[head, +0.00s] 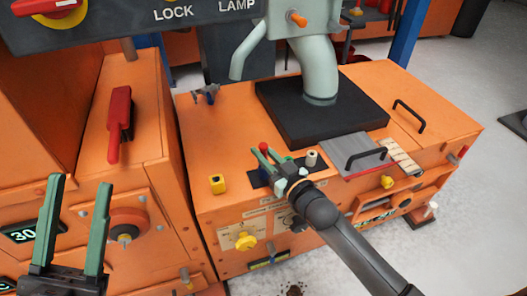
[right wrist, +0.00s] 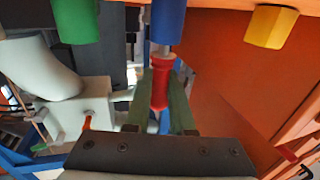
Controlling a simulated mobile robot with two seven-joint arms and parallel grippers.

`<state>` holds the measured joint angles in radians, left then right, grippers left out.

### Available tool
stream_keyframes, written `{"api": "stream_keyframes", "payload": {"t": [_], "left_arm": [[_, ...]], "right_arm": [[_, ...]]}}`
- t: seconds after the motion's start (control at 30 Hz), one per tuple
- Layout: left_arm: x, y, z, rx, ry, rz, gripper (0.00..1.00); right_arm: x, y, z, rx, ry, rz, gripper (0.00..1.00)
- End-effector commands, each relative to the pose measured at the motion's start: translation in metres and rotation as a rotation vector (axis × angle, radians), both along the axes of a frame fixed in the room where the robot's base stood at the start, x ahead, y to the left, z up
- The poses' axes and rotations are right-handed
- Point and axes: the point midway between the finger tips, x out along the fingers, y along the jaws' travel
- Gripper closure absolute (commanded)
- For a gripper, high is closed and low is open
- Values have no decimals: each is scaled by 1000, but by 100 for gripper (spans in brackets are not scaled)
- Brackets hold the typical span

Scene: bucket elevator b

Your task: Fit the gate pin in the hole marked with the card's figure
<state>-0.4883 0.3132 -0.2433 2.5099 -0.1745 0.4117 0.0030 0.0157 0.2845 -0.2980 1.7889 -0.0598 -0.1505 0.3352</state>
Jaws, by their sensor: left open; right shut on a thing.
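My right gripper (head: 262,154) is over the front of the orange machine top, by a dark strip. It is shut on a red-handled pin (right wrist: 160,82), seen between the green fingers in the right wrist view, with a grey shaft at one end. Its red end (head: 263,147) also shows in the head view. I take it for the gate pin. My left gripper (head: 80,184) is open and empty at the lower left. A pale card or plate (head: 229,236) is on the machine's front, behind a yellow knob (head: 245,241). Its figure and any hole marks are too small to read.
A yellow piece (head: 217,184) and a white peg (head: 311,158) stand beside the right gripper. Blue (right wrist: 167,20), green (right wrist: 76,20) and yellow (right wrist: 270,26) pieces show in the right wrist view. A red lever (head: 119,122) and a grey-green pipe (head: 318,72) stand nearby.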

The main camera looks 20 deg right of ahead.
Motion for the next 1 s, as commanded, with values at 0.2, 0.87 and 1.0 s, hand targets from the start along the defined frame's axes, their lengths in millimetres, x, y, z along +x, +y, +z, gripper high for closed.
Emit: {"api": "stream_keyframes", "payload": {"t": [0.2,0.87,1.0], "left_arm": [[0,0,-4,0,0,0,52],[1,1,-6,-10,-1,5,52],[1,1,-6,-10,-1,5,52]], "right_arm": [[0,0,-6,1,-1,0,100],[0,0,-15,0,4,-1,66],[0,0,-14,0,3,0,50]]}}
